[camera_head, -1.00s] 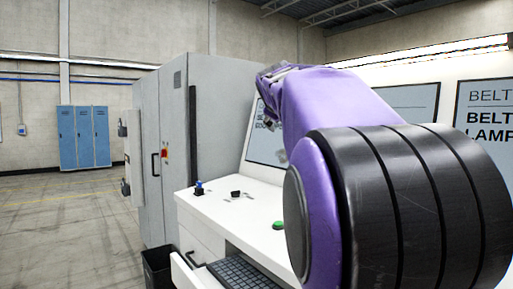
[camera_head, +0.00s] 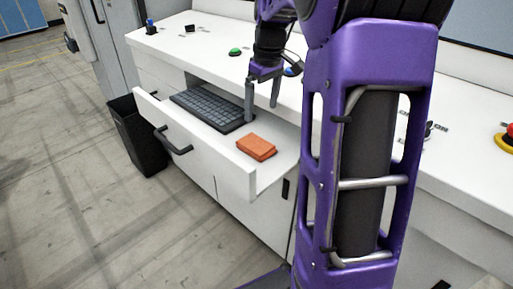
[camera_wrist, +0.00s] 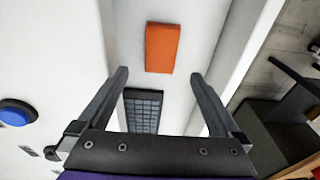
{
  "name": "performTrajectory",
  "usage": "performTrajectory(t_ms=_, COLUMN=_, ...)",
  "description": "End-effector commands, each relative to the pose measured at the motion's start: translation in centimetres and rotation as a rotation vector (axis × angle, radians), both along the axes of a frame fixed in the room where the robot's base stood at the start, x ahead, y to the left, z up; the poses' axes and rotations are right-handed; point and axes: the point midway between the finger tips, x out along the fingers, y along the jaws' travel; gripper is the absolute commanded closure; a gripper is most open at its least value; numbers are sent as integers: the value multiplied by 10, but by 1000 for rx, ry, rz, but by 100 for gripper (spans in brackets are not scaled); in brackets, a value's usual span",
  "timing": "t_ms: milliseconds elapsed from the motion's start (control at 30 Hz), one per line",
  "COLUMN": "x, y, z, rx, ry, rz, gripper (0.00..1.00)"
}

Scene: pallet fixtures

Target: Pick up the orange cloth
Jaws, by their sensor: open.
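The orange cloth (camera_head: 256,147) is a small folded block lying flat in the open white drawer, near its right end. It also shows in the wrist view (camera_wrist: 162,47), beyond the fingertips and roughly between their lines. My gripper (camera_head: 262,108) is open and empty, pointing down over the drawer by the right end of the keyboard. It is apart from the cloth, behind and above it in the head view. In the wrist view my two fingers (camera_wrist: 160,75) are spread wide with nothing between them.
The white drawer (camera_head: 203,142) stands open with a black keyboard (camera_head: 213,107) in it, left of the cloth. The white countertop above holds a green button (camera_head: 236,51) and a red knob (camera_head: 508,136). A black bin (camera_head: 139,138) stands on the floor at left.

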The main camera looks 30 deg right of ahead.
Motion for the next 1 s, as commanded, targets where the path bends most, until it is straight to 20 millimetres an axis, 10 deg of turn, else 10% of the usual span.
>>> performTrajectory(t_ms=300, x=7, y=2, z=-60, rx=0, ry=1, rz=-1, gripper=0)
performTrajectory(t_ms=1000, x=16, y=9, z=-119, rx=-2, ry=-3, rz=0, gripper=0)
